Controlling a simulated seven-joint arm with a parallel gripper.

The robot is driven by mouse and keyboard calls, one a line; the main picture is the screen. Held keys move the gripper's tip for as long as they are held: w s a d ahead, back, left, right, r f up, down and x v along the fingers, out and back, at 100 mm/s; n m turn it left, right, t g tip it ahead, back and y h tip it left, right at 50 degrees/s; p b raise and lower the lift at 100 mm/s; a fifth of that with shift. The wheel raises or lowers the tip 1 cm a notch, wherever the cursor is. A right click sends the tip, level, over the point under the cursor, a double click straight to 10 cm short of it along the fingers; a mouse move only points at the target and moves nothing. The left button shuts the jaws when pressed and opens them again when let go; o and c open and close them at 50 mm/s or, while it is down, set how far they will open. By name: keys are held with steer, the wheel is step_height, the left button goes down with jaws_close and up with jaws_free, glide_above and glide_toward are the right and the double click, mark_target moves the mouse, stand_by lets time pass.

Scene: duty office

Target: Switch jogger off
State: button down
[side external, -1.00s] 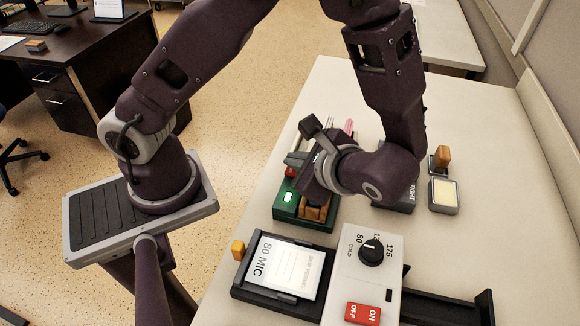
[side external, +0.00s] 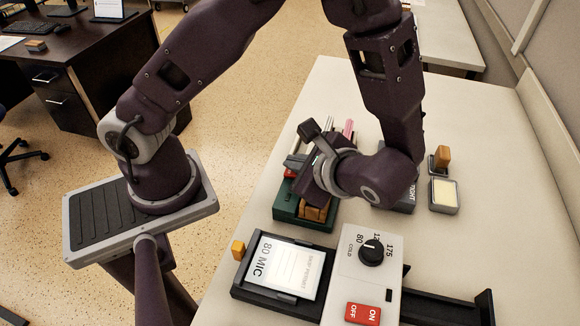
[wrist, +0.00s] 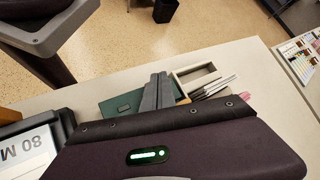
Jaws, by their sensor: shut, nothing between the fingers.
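A dark green box (side external: 286,209), which looks like the jogger, stands on the table with a red button or rocker (side external: 290,173) on top. The spot on its top where a lamp shone green is dark now. My gripper (side external: 293,163) is shut and empty, its tips at or just above the red button; I cannot tell whether they touch it. In the wrist view the grey fingers (wrist: 157,92) lie together over the green box (wrist: 122,104). They and my wrist hide much of it, including the red button.
In front stand a grey machine (side external: 361,275) with a black dial and red OFF/ON switch, and a black tray (side external: 240,290) with an 80 MIC card. Wooden blocks (side external: 313,213) are by the green box. A cream pad (side external: 444,194) lies right.

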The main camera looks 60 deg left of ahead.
steer(key=shift+r, duration=0.15)
steer(key=shift+w+d+r, duration=0.1)
steer(key=shift+r, duration=0.5)
steer(key=shift+w+d+r, duration=0.15)
steer(key=shift+r, duration=1.1)
steer(key=shift+w+d+r, duration=0.15)
steer(key=shift+r, duration=1.05)
steer(key=s+a+r+n+t+h, duration=0.2)
steer(key=s+r+n+t+h, duration=0.4)
steer(key=s+r+n+h, duration=0.3)
step_height(320, 180, up, 2)
steer(key=shift+r+n+h, duration=0.1)
steer(key=shift+n+h, duration=0.6)
steer(key=shift+h, duration=0.1)
